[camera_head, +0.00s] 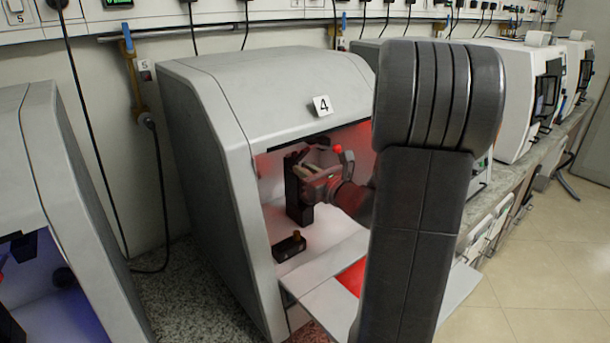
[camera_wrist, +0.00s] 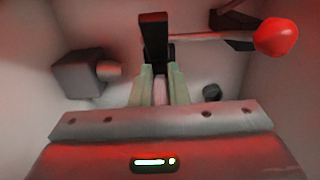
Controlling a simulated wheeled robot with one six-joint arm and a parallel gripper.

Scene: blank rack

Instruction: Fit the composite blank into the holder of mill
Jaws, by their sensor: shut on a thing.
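The mill (camera_head: 265,90) marked 4 stands open, its chamber lit red. My gripper (camera_head: 306,172) is inside the chamber, close against a dark upright holder (camera_head: 296,195). In the wrist view my gripper (camera_wrist: 159,75) has its two pale green fingers shut on a small pale blank (camera_wrist: 160,91), mostly hidden between them. The black top of the holder (camera_wrist: 153,32) lies straight ahead of the fingertips. I cannot tell whether the blank is seated in it. A lever with a red ball (camera_wrist: 277,38) extends to the right of the holder; the ball also shows in the head view (camera_head: 338,149).
A grey block with a round spindle (camera_wrist: 84,74) is left of my fingers. A small black block with a brass knob (camera_head: 289,247) sits near the chamber's front. Chamber walls are close around my gripper. Another mill (camera_head: 50,190) stands left; more machines (camera_head: 515,95) line the right.

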